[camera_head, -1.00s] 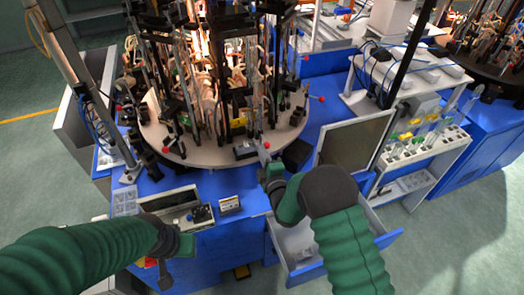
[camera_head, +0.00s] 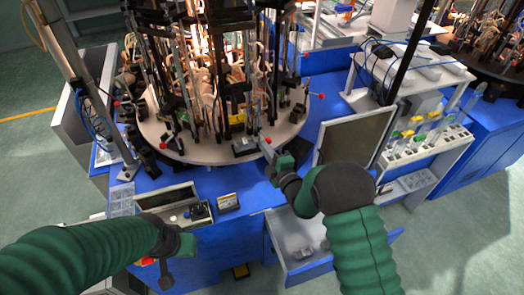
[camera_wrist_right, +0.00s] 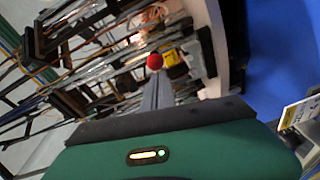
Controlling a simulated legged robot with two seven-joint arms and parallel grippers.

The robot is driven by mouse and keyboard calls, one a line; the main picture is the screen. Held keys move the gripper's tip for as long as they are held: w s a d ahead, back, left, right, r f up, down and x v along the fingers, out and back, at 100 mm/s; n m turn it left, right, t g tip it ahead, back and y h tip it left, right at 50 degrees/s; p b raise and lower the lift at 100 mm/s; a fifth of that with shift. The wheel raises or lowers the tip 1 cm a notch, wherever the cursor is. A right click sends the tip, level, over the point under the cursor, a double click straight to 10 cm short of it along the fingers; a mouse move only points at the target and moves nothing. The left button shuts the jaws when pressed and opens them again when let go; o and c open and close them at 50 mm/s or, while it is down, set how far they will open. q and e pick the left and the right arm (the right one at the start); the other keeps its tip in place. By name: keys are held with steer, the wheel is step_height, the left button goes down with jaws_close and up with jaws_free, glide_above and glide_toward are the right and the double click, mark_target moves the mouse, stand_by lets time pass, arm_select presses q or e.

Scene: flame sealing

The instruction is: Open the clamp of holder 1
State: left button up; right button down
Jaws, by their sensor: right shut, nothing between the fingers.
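The round turntable (camera_head: 197,150) carries a ring of upright dark holders with thin rods and red-knobbed levers. I cannot tell which is holder 1, nor whether its clamp is open. My right gripper (camera_head: 266,147) is at the turntable's front edge with its fingers together. In the right wrist view the grey fingers (camera_wrist_right: 156,92) point at a red knob (camera_wrist_right: 155,61), which lies at or just past their tips. I cannot tell if they touch. My left gripper (camera_head: 165,272) is low at the left, away from the turntable; its finger opening is unclear.
A dark monitor (camera_head: 352,140) stands right of my right gripper. An open drawer (camera_head: 310,266) is below it. An open case (camera_head: 172,201) and a small yellow-labelled box (camera_head: 228,202) sit on the blue bench (camera_head: 258,186). Holders crowd the turntable.

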steer(key=w+d+n+y+b, duration=0.1)
steer(key=w+d+b, duration=0.7)
steer(key=b, duration=0.5)
steer(key=shift+w+g+y, duration=0.3)
steer(key=shift+w+g, duration=0.1)
steer(key=shift+w, duration=0.3)
stand_by(0.4)
steer(key=b+v, duration=0.2)
steer(key=v, duration=1.4)
steer(key=shift+s+d, duration=0.25)
steer(key=shift+s, duration=0.05)
